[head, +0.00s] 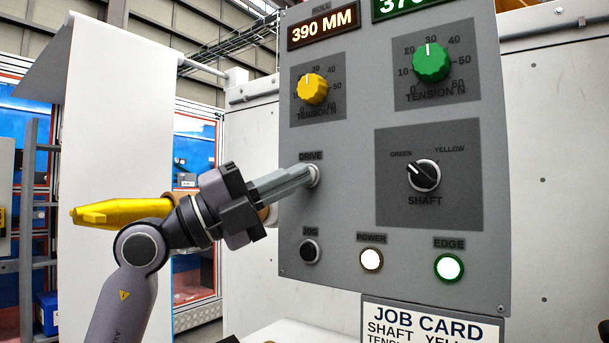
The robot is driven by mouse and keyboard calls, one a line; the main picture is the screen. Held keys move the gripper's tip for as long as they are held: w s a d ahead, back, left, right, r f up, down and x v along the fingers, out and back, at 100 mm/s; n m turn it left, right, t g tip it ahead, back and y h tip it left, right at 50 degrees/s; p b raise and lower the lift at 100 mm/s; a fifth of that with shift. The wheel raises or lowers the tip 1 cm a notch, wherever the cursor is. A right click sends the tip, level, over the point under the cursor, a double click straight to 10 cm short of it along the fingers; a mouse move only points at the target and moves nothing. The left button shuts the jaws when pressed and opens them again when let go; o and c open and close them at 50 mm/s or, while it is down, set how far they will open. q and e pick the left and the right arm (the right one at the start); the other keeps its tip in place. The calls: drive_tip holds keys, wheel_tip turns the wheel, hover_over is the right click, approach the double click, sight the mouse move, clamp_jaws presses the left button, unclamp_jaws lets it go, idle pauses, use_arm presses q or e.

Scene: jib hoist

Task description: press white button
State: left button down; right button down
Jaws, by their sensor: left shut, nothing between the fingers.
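The grey control panel (300,240) fills the middle and right of the head view. A pale, whitish round button (316,170) sits under the DRIVE label, mostly hidden behind my fingertips. My left gripper (305,175) is shut and empty. Its fingertips point right and overlap this button; I cannot tell for sure whether they touch it. Lower on the panel are a white lit round (371,259) marked POWER and a white lit round with a green ring (449,267) marked EDGE. My right gripper is not in view.
A black JOG button (310,251) sits below my gripper. The panel also bears a yellow knob (313,88), a green knob (431,62) and a shaft selector (424,175). A yellow bar-like thing (120,212) lies behind my left arm. A white sheet (115,150) hangs at left.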

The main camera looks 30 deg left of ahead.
use_arm(q)
drive_tip(key=shift+s, duration=0.35)
drive_tip(key=s+b, duration=0.1)
drive_tip(key=s, duration=0.5)
drive_tip(key=shift+a, duration=0.3)
idle(0.5)
